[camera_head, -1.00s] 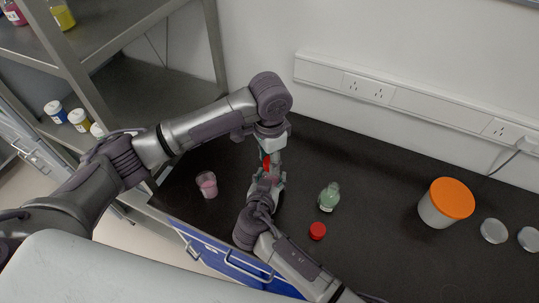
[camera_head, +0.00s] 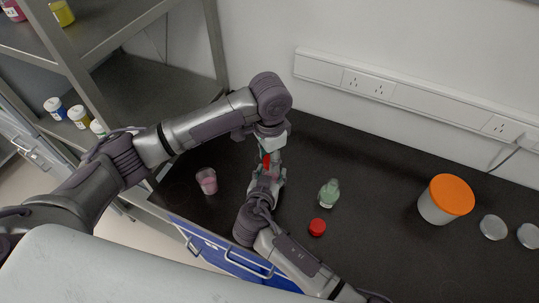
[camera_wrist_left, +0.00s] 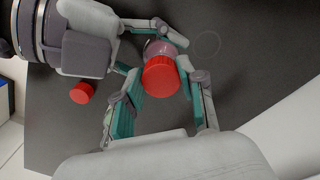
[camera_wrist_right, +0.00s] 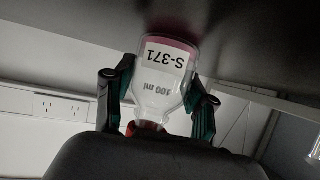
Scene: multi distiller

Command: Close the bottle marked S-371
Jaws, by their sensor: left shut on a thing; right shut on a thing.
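The bottle marked S-371 (camera_wrist_right: 160,75) is clear, with pinkish contents. My right gripper (camera_wrist_right: 157,95) is shut around its body, and the label appears upside down in the right wrist view. A red cap (camera_wrist_left: 161,76) is at the bottle's mouth; its red edge also shows in the right wrist view (camera_wrist_right: 145,127). My left gripper (camera_wrist_left: 160,90) is shut on this cap from above. In the head view, my left gripper (camera_head: 268,152) is directly above my right gripper (camera_head: 268,181), and the arms mostly hide the bottle. I cannot tell how far the cap is screwed on.
A beaker of pink liquid (camera_head: 207,181) stands left of the grippers. A green bottle (camera_head: 328,194) and a loose red cap (camera_head: 317,227) are to the right. An orange-lidded tub (camera_head: 438,205) and clear dishes (camera_head: 493,227) are farther right. Shelves (camera_head: 145,90) stand at left.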

